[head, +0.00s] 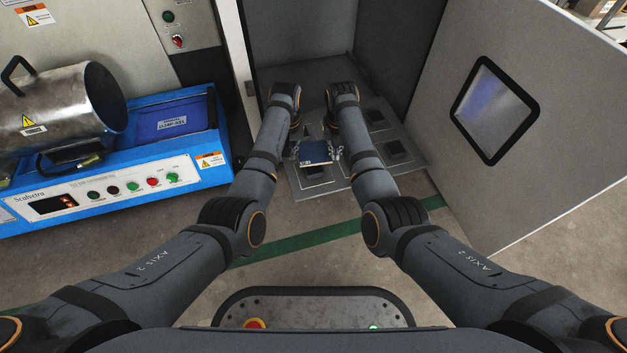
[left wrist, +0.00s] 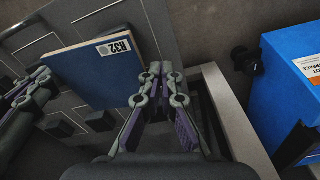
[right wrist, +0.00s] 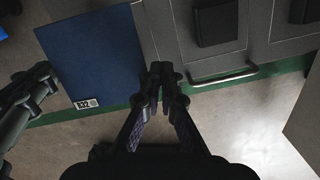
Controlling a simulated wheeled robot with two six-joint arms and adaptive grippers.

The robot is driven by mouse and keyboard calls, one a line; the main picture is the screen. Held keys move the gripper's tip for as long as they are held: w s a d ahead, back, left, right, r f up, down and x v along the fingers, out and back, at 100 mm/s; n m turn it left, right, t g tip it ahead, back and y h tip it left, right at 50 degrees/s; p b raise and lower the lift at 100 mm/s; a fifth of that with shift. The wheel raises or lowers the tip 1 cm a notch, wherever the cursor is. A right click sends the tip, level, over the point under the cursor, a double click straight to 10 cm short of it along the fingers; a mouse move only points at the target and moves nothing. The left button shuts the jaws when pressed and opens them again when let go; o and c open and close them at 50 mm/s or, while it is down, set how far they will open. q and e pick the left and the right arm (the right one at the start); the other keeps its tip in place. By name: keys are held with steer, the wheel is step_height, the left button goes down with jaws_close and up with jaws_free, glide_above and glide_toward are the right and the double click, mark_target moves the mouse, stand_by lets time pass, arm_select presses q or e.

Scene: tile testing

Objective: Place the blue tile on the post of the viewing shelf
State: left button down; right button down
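The blue tile (head: 316,151), with a white R32 label, is flat between my two grippers, over the front of the grey shelf (head: 312,188). It shows in the left wrist view (left wrist: 92,72) and right wrist view (right wrist: 90,50). My left gripper (head: 297,152) has its fingertips together at the tile's left edge. My right gripper (head: 338,153) has its fingertips together at the opposite edge. No tile shows between the fingers of either one; whether both tips touch it is unclear. The shelf carries several dark square blocks (head: 397,148). Whether the tile hangs clear of the shelf is hard to tell.
The shelf sits in an open grey cabinet whose windowed door (head: 545,130) stands open at right. A wire handle (right wrist: 222,78) is at the shelf's front edge. A blue machine (head: 120,185) with a metal cylinder (head: 70,105) stands at left. The floor in front is clear.

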arm_select(q)
steer(key=shift+d+f, duration=0.15)
steer(key=shift+f, duration=0.4)
arm_select(e)
steer(key=shift+a+f, duration=0.15)
steer(key=shift+f, duration=0.4)
arm_select(q)
steer(key=shift+f, duration=0.1)
arm_select(e)
steer(key=shift+f, duration=0.1)
